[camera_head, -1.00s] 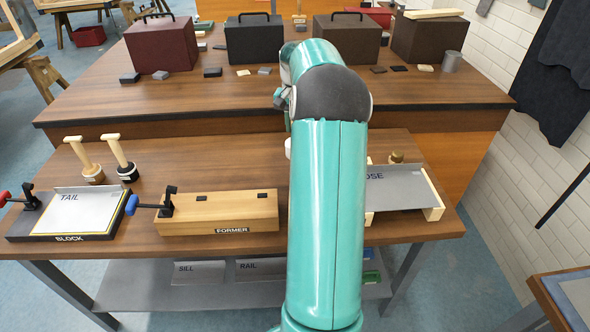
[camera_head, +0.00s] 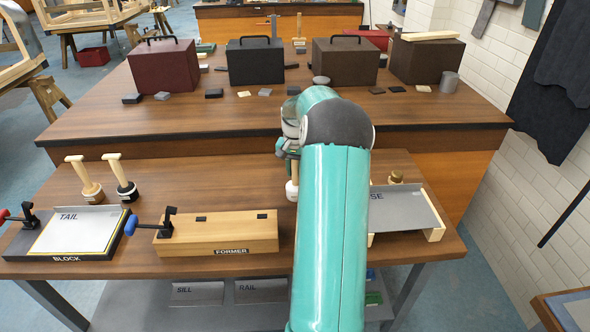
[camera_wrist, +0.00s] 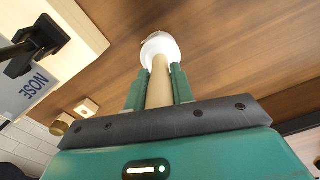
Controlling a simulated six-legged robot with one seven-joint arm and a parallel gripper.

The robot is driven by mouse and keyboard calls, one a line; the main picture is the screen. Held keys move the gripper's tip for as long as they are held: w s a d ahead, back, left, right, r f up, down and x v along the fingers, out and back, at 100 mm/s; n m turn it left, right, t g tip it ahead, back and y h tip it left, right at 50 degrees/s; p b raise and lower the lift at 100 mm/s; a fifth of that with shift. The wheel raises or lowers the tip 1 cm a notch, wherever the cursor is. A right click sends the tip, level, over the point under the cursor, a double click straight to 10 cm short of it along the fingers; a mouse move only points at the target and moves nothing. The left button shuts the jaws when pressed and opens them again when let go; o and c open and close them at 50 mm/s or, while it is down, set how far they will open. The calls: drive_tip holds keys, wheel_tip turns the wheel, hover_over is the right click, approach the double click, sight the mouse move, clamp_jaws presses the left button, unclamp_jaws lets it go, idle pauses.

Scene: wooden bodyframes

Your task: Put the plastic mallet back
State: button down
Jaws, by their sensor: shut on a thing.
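My gripper (camera_head: 291,148) is shut on the wooden handle of the plastic mallet (camera_head: 291,190). The mallet points white head down over the front bench, between the FORMER block and the NOSE plate. In the wrist view, the green fingers (camera_wrist: 160,88) stand on both sides of the pale handle, with the white head (camera_wrist: 160,46) beyond them. I cannot tell whether the head touches the bench. Two other mallets stand handle up at the bench's left: one pale-headed (camera_head: 92,190), one black-headed (camera_head: 127,190).
The FORMER block (camera_head: 220,233) lies left of my arm. The NOSE plate (camera_head: 405,210) lies right of it, with a small brass piece (camera_head: 396,177) behind. The TAIL block (camera_head: 75,230) is far left. Bare bench lies between the standing mallets and my gripper.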

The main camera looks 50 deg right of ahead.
drive_tip(key=c, duration=1.2)
unclamp_jaws()
wheel_tip(320, 180, up, 12)
drive_tip(key=shift+r, duration=0.1)
drive_tip(key=shift+w+a+r, duration=0.2)
drive_tip(key=shift+a, duration=0.1)
drive_tip(key=w+a+r+n+t+h, duration=0.1)
drive_tip(key=a+r+n, duration=0.3)
drive_tip(key=a, duration=1)
drive_tip(key=a+r+n+t+h, duration=0.15)
drive_tip(key=a+r, duration=0.45)
drive_tip(key=a, duration=0.7)
drive_tip(key=s+a+f+n+t, duration=0.1)
drive_tip(key=s+a+n, duration=0.1)
drive_tip(key=s+a, duration=0.3)
drive_tip(key=s+a+f+n+t+y, duration=0.1)
drive_tip(key=s+a+f+n, duration=0.1)
drive_tip(key=s+a, duration=0.3)
drive_tip(key=s+a+f+n+t+y, duration=0.1)
drive_tip(key=s+a+n, duration=0.3)
drive_tip(key=a, duration=0.7)
drive_tip(key=shift+s+f+y, duration=0.15)
drive_tip(key=shift+s+y, duration=0.1)
drive_tip(key=shift+s, duration=0.4)
